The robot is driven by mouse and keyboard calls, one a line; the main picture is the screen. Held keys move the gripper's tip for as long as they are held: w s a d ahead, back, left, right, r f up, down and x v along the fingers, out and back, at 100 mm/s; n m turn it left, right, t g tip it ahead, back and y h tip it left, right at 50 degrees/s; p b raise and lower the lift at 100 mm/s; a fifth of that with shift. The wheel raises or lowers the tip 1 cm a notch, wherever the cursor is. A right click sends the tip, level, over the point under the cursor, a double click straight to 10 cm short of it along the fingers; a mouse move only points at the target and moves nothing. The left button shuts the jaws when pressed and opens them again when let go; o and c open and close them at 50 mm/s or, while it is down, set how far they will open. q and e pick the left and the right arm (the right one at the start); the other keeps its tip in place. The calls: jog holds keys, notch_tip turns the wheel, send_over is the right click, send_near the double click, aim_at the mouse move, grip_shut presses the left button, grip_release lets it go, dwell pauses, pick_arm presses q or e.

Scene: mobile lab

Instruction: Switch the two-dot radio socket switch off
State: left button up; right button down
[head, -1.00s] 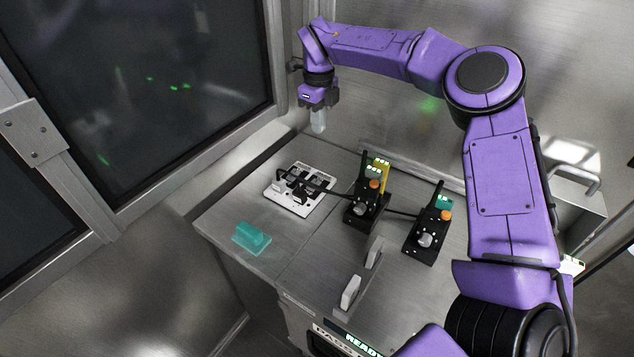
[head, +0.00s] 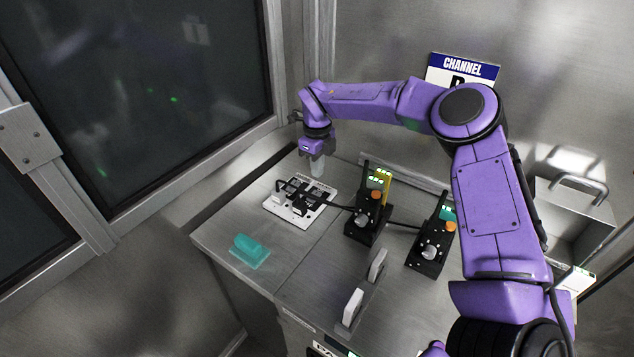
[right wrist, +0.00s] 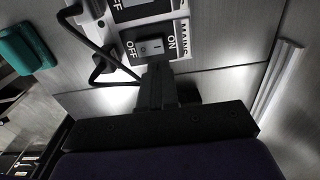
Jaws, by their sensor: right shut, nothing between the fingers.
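A white socket strip (head: 277,213) with black plugs and dark switches lies on the steel bench. In the right wrist view, a switch (right wrist: 150,47) marked ON and OFF sits just beyond my fingertips, with part of another switch (right wrist: 136,9) above it. I cannot tell which switch belongs to the two-dot radio. Two black radio units, one with a yellow part (head: 384,183) and one with a teal part (head: 449,213), stand to the right; their dots are too small to read. My right gripper (head: 318,168) is shut and empty above the strip's far end. My left gripper is not in view.
A teal block (head: 249,250) lies at the bench's left front. Two pale upright handles (head: 353,307) stand at the front. Black cables (right wrist: 110,60) run beside the switches. A dark window (head: 150,90) and steel walls enclose the bench.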

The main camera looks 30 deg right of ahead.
aim_at(318, 192)
notch_tip(318, 192, down, 6)
jog(key=shift+f+p, duration=0.1)
jog(key=shift+p, duration=0.65)
jog(key=shift+f, duration=0.1)
jog(key=shift+f+b, duration=0.3)
jog(key=shift+b, duration=0.1)
jog(key=shift+r, duration=0.1)
